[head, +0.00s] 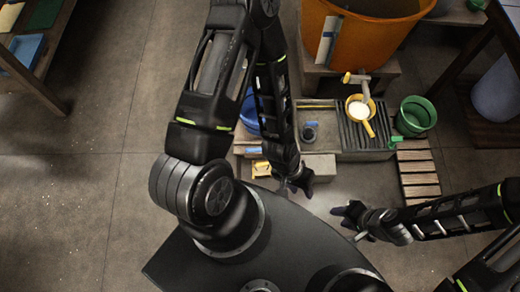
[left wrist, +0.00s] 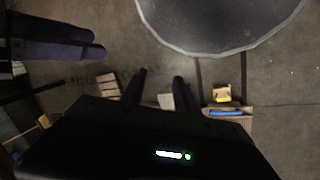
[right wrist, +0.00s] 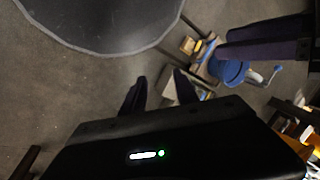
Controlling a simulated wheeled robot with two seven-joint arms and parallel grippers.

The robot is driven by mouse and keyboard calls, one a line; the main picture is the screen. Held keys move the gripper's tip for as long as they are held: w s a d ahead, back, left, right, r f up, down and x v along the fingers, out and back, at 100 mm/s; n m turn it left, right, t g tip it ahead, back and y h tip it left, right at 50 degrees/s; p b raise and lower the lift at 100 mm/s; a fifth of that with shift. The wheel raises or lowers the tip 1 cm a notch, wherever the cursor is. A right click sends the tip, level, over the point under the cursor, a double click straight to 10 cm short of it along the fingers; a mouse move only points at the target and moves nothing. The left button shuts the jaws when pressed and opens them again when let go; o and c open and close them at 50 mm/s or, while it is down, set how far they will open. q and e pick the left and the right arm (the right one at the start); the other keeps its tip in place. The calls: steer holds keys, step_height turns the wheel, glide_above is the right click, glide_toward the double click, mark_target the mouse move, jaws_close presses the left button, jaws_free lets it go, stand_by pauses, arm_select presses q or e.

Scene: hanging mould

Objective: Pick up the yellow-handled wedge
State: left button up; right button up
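A small yellow piece, which looks like the yellow-handled wedge (head: 261,169), lies at the left end of the low wooden bench, left of my left gripper (head: 296,186). The yellow piece shows in the left wrist view (left wrist: 222,93), right of the fingers and apart from them. In the right wrist view a yellow patch (right wrist: 198,47) shows beyond the fingers; its shape is too small to tell. My left gripper (left wrist: 160,82) has its fingers apart and nothing between them. My right gripper (head: 348,214) is further right over the floor; its fingers (right wrist: 160,82) are apart and empty.
A blue item (left wrist: 225,112) lies beside the yellow piece. An orange tub (head: 365,45), a yellow ladle (head: 360,108) and a green bucket (head: 415,115) stand behind. A wooden slatted rack (head: 418,172) is at the right.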

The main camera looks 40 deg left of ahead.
arm_select(q)
steer(key=shift+o, duration=0.6)
steer(key=shift+f, duration=0.2)
steer(key=m+g+y+b, duration=0.2)
steer(key=m+y+b, duration=0.8)
steer(key=b, duration=2.7)
glide_toward(265, 164)
steer(key=shift+m+h, duration=0.5)
steer(key=x, duration=0.4)
steer(key=a+x, duration=0.1)
steer(key=x, duration=0.1)
steer(key=shift+a, duration=0.2)
steer(key=shift+a+r, duration=0.15)
steer(key=shift+r, duration=0.05)
arm_select(e)
step_height(265, 164, down, 37)
steer(key=w+d+t, duration=0.1)
steer(key=w, duration=0.2)
steer(key=shift+d+h, duration=0.3)
steer(key=shift+d, duration=0.05)
arm_select(q)
steer(key=shift+b+x, duration=0.3)
steer(key=shift+x, duration=1)
arm_select(e)
steer(key=shift+f+m, duration=0.3)
steer(key=shift+f, duration=0.2)
